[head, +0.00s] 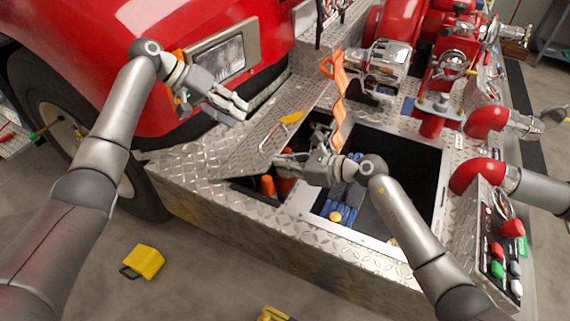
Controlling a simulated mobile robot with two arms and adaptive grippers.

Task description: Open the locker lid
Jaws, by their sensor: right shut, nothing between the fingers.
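The locker lid (245,150) is a diamond-plate panel on the red truck's front bumper. It looks tilted up at an angle, with a dark locker compartment (246,187) showing beneath its near right edge. Orange cone-like items (267,185) sit in that compartment. My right gripper (278,163) is shut and empty, at the lid's right edge over the opening; I cannot tell whether it touches the lid. My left gripper (243,111) looks open and empty, above the bumper beside the headlight, behind and left of the lid.
A larger open bin (432,200) with blue items lies right of the locker. An orange bracket (339,95) stands behind it. Red pipes (470,178) and a control panel (500,245) crowd the right. A yellow block (144,262) lies on the floor.

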